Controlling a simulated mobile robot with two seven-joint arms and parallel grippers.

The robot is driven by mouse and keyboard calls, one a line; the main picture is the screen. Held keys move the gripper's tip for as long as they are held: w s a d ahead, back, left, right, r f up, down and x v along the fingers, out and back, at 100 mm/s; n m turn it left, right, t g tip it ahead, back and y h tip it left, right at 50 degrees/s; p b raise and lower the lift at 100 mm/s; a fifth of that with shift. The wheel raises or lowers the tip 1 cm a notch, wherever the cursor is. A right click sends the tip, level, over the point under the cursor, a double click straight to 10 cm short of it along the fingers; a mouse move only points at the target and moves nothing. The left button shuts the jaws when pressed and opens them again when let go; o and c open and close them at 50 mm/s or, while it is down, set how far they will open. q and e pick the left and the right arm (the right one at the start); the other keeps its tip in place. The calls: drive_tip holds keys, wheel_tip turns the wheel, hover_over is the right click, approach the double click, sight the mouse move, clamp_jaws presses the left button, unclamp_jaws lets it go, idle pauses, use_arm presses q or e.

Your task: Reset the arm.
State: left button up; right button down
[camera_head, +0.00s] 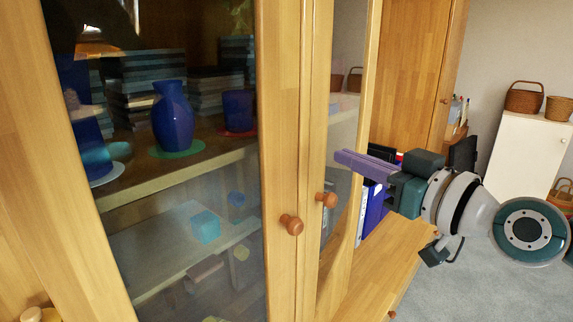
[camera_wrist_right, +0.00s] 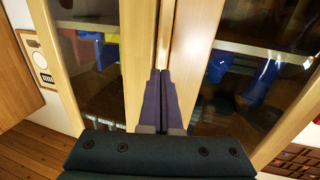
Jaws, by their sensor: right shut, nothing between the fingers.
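My right gripper (camera_head: 340,155) comes in from the right in the head view, its purple fingers together and empty. They point left, in front of the glass cabinet door. In the right wrist view the fingers (camera_wrist_right: 160,85) point toward the seam between two wooden door frames; I cannot tell whether they touch it. The left cabinet door (camera_head: 283,120) and the right door (camera_head: 317,100) stand side by side, each with a round wooden knob: the left knob (camera_head: 291,224) and the right knob (camera_head: 327,199). My left gripper does not show.
Behind the glass are a blue vase (camera_head: 173,120), stacked books (camera_head: 212,92) and a cyan cube (camera_head: 205,227). Binders (camera_head: 373,212) stand right of the doors above a wooden surface (camera_head: 385,255). A white cabinet (camera_head: 522,155) with baskets (camera_head: 524,98) is at far right. Carpet (camera_head: 470,285) lies open.

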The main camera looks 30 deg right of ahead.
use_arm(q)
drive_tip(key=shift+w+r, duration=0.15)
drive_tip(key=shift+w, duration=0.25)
use_arm(e)
drive_tip(key=s+d, duration=0.1)
drive_tip(key=s, duration=0.5)
drive_tip(key=shift+s+d, duration=0.15)
drive_tip(key=shift+s, duration=0.2)
